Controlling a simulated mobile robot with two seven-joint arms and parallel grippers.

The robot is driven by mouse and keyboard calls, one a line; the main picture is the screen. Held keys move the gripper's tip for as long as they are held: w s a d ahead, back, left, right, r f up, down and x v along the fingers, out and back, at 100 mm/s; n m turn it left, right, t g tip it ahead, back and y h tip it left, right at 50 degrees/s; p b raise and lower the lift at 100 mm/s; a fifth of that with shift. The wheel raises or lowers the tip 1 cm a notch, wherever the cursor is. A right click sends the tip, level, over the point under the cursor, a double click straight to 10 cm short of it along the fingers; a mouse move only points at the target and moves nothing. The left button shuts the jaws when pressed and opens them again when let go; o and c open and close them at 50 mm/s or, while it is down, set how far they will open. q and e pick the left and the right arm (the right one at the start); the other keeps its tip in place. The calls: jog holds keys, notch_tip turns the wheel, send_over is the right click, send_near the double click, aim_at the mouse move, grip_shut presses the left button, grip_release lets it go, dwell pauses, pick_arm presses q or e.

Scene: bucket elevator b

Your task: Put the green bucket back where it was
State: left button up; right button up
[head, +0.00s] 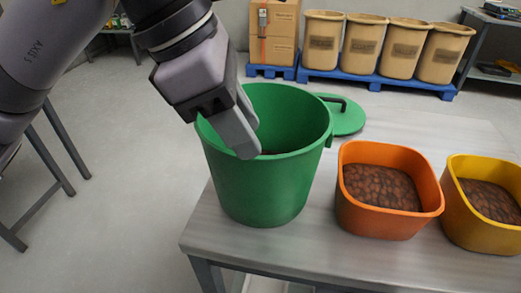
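The green bucket (262,190) stands upright on the grey table, near its left front corner. Its mouth is open and a little dark content shows low inside. My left gripper (246,148) reaches down over the bucket's mouth, its fingertips at or just inside the near rim. The fingers overlap in this view, so I cannot tell whether they are open or shut on the rim. A green lid (345,118) with a dark handle lies on the table behind the bucket. My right gripper is not in view.
An orange bin (387,222) and a yellow bin (480,236), both holding brown pieces, stand right of the bucket. The table's front edge (300,276) is close. Open floor lies left.

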pick_arm(q)
jog(key=v, duration=0.3)
jog(key=shift+a+r, duration=0.15)
jog(key=shift+r, duration=0.15)
